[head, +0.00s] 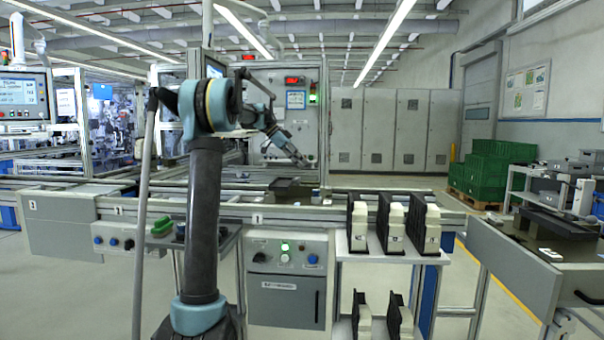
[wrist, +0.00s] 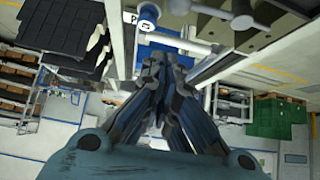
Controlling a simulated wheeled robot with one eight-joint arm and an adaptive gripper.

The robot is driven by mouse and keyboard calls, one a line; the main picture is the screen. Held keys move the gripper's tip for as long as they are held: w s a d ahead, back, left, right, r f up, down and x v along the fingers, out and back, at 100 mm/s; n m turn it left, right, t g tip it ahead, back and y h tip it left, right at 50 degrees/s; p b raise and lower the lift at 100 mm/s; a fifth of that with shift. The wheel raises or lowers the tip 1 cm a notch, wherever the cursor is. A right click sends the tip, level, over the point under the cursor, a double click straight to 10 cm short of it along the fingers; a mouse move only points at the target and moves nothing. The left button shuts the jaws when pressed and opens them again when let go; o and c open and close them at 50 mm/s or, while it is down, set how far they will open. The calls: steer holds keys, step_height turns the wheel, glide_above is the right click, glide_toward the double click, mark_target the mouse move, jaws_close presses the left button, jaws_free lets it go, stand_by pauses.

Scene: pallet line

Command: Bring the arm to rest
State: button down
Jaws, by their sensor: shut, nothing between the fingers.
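My arm rises from the lower middle of the head view and bends to the right at its top. My gripper (head: 302,161) is at its end, in the air above the line. It points down to the right and is away from the objects around it. In the wrist view my gripper (wrist: 156,62) has its fingers together, with nothing seen between them.
The conveyor line (head: 150,207) runs across in front of me. Black-and-cream boxes (head: 357,226) stand on a shelf at its front. A control box (head: 287,283) hangs below. A side table (head: 520,262) is at right. Green crates (head: 490,172) are stacked behind.

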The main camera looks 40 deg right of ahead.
steer(key=shift+w+d+v, duration=0.15)
steer(key=shift+v, duration=0.9)
steer(key=shift+w+d+v, duration=0.1)
steer(key=shift+v, duration=0.9)
steer(key=shift+w, duration=0.1)
steer(key=s+a+f+n+t+y, duration=0.1)
steer(key=s+a+f+n+t, duration=0.2)
steer(key=a, duration=0.8)
steer(key=s+a+f+n, duration=0.1)
steer(key=a+f+n, duration=0.4)
steer(key=a, duration=0.6)
steer(key=s+a+f+n+t+y, duration=0.15)
steer(key=a+n, duration=0.35)
steer(key=a, duration=0.5)
steer(key=s+a+f+n+t+y, duration=0.2)
steer(key=s+a+f+n, duration=0.5)
steer(key=s+a+f, duration=0.3)
steer(key=s+a+f+n+t+y, duration=0.1)
steer(key=s+a+f+n, duration=0.5)
steer(key=a+f, duration=0.8)
steer(key=s+f, duration=0.3)
steer(key=shift+s+a+n+t+y, duration=0.35)
steer(key=shift+s+n, duration=0.05)
steer(key=shift+d+f, duration=0.1)
steer(key=shift+f, duration=0.05)
